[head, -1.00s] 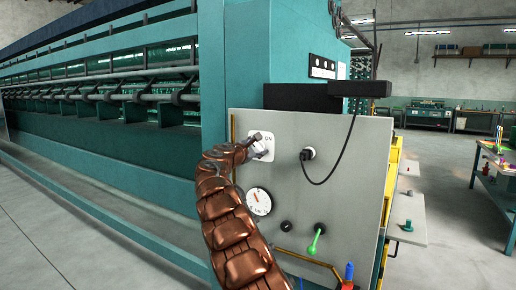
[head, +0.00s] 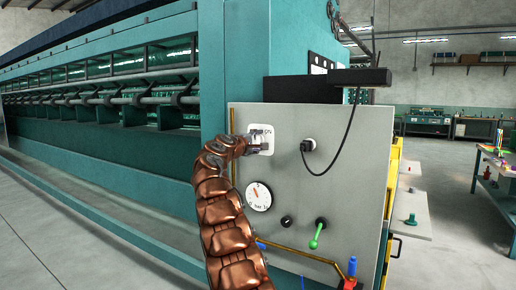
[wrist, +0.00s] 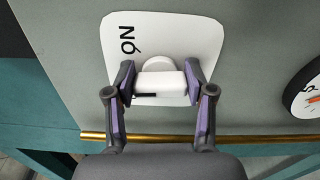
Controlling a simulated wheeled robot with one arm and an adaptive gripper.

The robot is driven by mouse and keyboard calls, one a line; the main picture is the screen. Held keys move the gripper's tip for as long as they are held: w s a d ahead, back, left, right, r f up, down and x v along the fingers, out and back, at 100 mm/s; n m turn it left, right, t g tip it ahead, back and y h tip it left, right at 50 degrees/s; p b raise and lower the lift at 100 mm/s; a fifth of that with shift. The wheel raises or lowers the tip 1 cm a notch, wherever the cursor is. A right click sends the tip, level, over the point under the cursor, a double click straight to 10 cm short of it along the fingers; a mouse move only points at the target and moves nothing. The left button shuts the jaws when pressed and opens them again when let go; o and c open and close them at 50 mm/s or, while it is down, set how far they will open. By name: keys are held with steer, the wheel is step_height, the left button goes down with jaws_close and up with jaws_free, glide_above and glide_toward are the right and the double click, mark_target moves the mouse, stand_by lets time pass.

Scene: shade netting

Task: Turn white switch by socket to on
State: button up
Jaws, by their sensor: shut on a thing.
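The white switch (wrist: 160,82) is a light knob on a white plate (wrist: 190,34) marked "ON", shown in the wrist view. The knob carries a dark line on its lower left. My gripper (wrist: 159,84) has one finger on each side of the knob and is shut on it. In the head view, my gripper (head: 252,145) covers most of the knob, and part of the plate (head: 266,131) shows with the "ON" letters. The socket (head: 308,146), with a black cable plugged in, sits to the right of the switch on the same grey panel (head: 350,190).
Below the switch are a round gauge (head: 258,196), a small black knob (head: 287,221) and a green lever (head: 316,234). A brass pipe (wrist: 105,136) runs along the panel's edge. A black box (head: 300,92) stands above the panel.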

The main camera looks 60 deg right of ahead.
steer(key=m, duration=0.1)
steer(key=m+b, duration=0.1)
steer(key=m, duration=0.1)
steer(key=shift+f, duration=0.3)
steer(key=shift+m, duration=0.4)
steer(key=shift+w+m, duration=0.1)
steer(key=shift+m, duration=1.2)
steer(key=shift+w+m+p, duration=0.1)
steer(key=shift+m+p, duration=0.45)
steer(key=shift+m, duration=0.35)
steer(key=shift+m+p, duration=0.5)
steer(key=shift+m, duration=0.4)
